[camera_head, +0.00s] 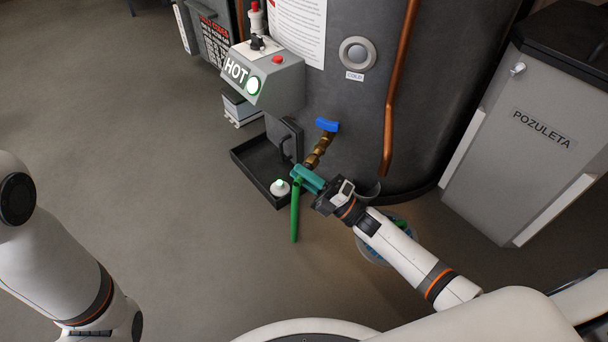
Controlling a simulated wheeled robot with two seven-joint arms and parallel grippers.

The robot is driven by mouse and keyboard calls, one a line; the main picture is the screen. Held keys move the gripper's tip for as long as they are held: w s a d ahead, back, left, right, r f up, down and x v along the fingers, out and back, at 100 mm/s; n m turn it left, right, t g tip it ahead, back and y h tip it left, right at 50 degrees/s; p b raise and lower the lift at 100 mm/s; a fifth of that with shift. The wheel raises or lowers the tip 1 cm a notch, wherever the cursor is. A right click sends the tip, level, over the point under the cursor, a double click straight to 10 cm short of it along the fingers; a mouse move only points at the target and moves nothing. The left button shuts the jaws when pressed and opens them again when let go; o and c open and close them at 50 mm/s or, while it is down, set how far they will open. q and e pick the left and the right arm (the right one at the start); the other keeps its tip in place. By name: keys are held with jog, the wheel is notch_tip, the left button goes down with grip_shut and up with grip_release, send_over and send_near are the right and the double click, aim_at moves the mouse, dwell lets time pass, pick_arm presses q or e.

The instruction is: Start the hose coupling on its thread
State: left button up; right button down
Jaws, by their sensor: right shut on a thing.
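A green hose (295,222) hangs down below the brass valve (318,152), which has a blue handle (327,125) and sticks out of the dark tank. My right gripper (309,180) is at the top of the hose, just below the brass fitting, and its teal fingers are closed there. The coupling itself is mostly hidden by the fingers. I cannot tell whether it touches the thread. Of my left arm only links (70,260) show at the left edge; its gripper is out of view.
A black tray (252,172) with a white-capped bottle (280,187) lies left of the valve. A grey box marked HOT (275,85) juts out above. A copper pipe (401,85) runs down the tank. A bucket (372,253) stands under my right arm. The left floor is clear.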

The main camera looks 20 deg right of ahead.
jog(key=shift+w+d+b, duration=0.5)
jog(key=shift+w+d, duration=0.3)
jog(key=c, duration=1.3)
grip_release()
jog(key=p+v, duration=0.3)
jog(key=v, duration=0.9)
